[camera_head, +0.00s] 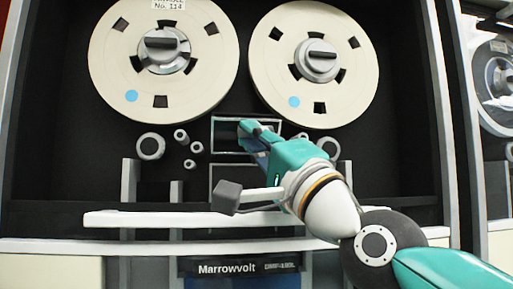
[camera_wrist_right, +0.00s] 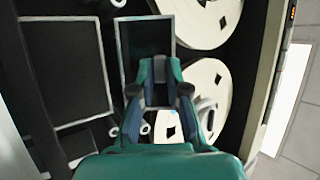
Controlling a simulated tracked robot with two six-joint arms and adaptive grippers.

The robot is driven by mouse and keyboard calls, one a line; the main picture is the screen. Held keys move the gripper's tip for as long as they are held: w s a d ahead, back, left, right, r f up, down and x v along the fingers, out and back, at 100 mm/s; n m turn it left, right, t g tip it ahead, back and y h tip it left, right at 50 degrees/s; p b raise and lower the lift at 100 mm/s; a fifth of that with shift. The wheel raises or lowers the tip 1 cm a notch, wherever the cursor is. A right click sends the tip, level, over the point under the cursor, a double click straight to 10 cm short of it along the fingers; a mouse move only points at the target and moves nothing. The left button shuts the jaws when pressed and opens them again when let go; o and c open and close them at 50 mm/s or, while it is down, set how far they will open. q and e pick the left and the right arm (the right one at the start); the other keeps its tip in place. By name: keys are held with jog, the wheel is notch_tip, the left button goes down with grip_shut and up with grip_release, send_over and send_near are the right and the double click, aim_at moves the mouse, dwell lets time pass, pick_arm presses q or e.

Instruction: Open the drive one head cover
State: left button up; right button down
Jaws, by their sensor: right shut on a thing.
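The head cover (camera_head: 228,121) looks like a dark panel in a thin pale rectangular frame, below and between the two reels of the left drive. It also shows as a framed dark rectangle in the right wrist view (camera_wrist_right: 123,45). My right gripper (camera_head: 250,130) reaches in from the lower right and is shut on the cover. In the right wrist view its fingers (camera_wrist_right: 160,70) are close together in front of the framed panel. My left gripper is not in view.
Two cream tape reels (camera_head: 115,50) (camera_head: 355,60) sit above the cover. Small rollers (camera_head: 150,146) stand to its left. Another pale frame (camera_head: 213,180) lies just below. A white bar (camera_head: 150,218) crosses the drive lower down. A second drive (camera_head: 495,90) stands at the right.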

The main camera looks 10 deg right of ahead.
jog(key=shift+w+a+f, duration=0.15)
jog(key=c, duration=1.2)
grip_release()
jog(key=shift+o, duration=0.2)
jog(key=v, duration=1.2)
